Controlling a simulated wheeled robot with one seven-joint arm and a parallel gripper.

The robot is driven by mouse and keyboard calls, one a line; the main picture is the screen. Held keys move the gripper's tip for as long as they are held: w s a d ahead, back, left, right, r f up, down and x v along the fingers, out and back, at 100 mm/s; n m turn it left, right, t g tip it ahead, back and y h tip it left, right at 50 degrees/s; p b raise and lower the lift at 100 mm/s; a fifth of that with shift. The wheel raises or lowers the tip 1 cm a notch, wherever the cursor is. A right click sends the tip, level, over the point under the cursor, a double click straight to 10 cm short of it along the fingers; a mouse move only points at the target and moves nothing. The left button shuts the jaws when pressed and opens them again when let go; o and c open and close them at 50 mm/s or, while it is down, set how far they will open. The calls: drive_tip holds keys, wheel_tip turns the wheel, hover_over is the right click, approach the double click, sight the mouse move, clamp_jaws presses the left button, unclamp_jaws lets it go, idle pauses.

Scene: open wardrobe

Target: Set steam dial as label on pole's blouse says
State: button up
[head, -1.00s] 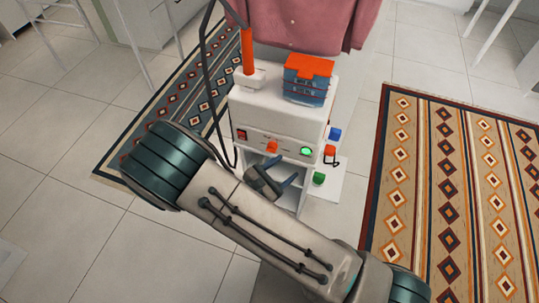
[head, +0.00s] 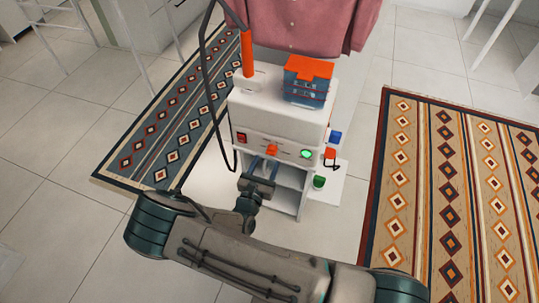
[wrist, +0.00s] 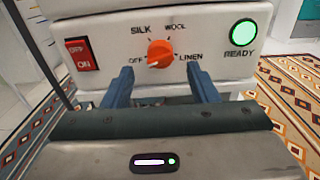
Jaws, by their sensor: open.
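The steam dial is an orange knob (wrist: 160,53) on the white steamer's front panel; it also shows in the head view (head: 272,149). Words OFF, SILK, WOOL and LINEN surround it. Its pointer seems to lean toward OFF, but this is hard to read. My gripper (wrist: 162,82) is open and empty, its two blue fingers just below and either side of the dial, apart from it. In the head view my gripper (head: 263,165) is in front of the panel's lower edge. The pink blouse (head: 300,24) hangs above the steamer, cut off at the top. No readable label shows on it.
A red OFF/ON switch (wrist: 78,54) is left of the dial and a lit green READY lamp (wrist: 242,32) right. A blue box with orange lid (head: 308,80) sits on the steamer. A black hose (head: 203,75) loops at its left. Patterned rugs lie either side.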

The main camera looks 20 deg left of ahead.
sight(272, 151)
drive_tip(key=shift+w+d, duration=0.2)
drive_tip(key=shift+w, duration=2)
drive_tip(key=shift+c, duration=0.3)
drive_tip(key=c, duration=0.9)
